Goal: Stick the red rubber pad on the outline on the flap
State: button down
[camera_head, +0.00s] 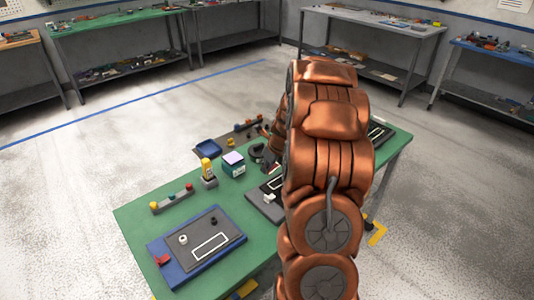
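A small red piece (161,259), which looks like the red rubber pad, lies at the left front corner of a blue-edged board. On that board is a dark grey flap (227,232) with a white rectangular outline (210,246); the outline is empty. My copper arm stands in front of the table's right part. A dark shape (269,160) beside the arm's far end may be my gripper; it is small and mostly hidden, so its fingers cannot be made out. It is well behind and right of the red piece.
The green table (135,215) also holds a strip with coloured knobs (172,198), a yellow-topped item (208,172), a green box (234,166) and a blue tray (208,149). A second outlined panel (262,207) is partly behind my arm. Benches line the walls.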

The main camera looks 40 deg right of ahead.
aim_at(270, 186)
jog(key=shift+s+d+r+m, duration=0.1)
jog(key=shift+s+d+m, duration=0.5)
jog(key=shift+d+m, duration=0.2)
jog(key=shift+r+h+p, duration=0.15)
jog(key=shift+h+p, duration=0.15)
jog(key=shift+p, duration=0.4)
jog(key=shift+f+b, duration=0.4)
jog(key=shift+f, duration=2.8)
jog(key=shift+f+p, duration=0.3)
jog(key=shift+p, duration=0.75)
jog(key=shift+f+p, duration=0.25)
jog(key=shift+p, duration=0.15)
dwell(1.9)
